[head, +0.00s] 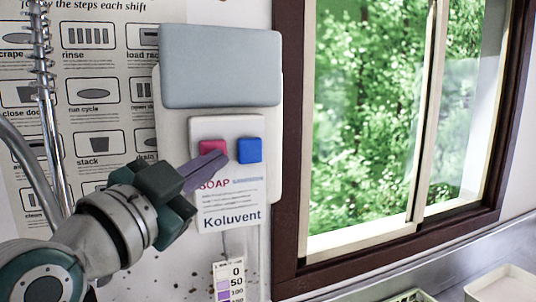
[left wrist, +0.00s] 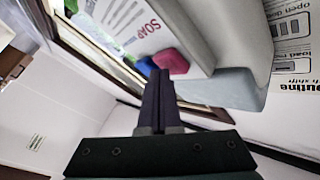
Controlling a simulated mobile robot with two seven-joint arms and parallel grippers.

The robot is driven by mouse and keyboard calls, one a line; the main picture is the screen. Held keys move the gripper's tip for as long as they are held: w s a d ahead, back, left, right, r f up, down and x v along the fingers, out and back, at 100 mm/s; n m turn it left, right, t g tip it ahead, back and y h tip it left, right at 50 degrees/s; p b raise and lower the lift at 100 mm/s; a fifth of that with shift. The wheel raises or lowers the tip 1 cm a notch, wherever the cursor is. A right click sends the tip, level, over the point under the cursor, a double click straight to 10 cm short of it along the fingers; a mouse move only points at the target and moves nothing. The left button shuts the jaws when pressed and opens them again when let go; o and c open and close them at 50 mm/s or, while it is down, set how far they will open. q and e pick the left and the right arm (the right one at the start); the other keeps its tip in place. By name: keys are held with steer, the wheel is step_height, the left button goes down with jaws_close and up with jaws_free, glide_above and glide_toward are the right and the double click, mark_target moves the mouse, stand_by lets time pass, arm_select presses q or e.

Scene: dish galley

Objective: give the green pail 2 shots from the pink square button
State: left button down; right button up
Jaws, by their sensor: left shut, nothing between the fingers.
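The pink square button (head: 210,148) is on the front of a white soap dispenser (head: 260,190) on the wall, left of a blue square button (head: 249,150). My left gripper (head: 222,157) is shut and empty, its fingertips in front of the pink button's lower right part. In the left wrist view the shut fingertips (left wrist: 160,76) are right at the edge of the pink button (left wrist: 172,61). I cannot tell whether they touch it. The blue button (left wrist: 143,67) shows beside them. The green pail is in neither view. My right gripper is not in view.
A grey cover (head: 220,66) juts out above the buttons. A window (head: 290,150) with a dark frame is to the right. A coiled metal hose (head: 45,90) stands at the left, before a poster. A pale tray (head: 503,285) lies at the bottom right.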

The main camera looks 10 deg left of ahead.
arm_select(q)
steer(key=shift+w+a, duration=0.3)
steer(key=shift+w, duration=0.1)
stand_by(0.3)
steer(key=shift+s+d, duration=0.1)
steer(key=shift+s+d+p, duration=0.55)
steer(key=shift+s+d, duration=0.05)
steer(key=shift+s, duration=0.3)
steer(key=shift+w+a, duration=0.1)
stand_by(0.3)
steer(key=shift+w+a, duration=0.15)
steer(key=shift+w, duration=0.1)
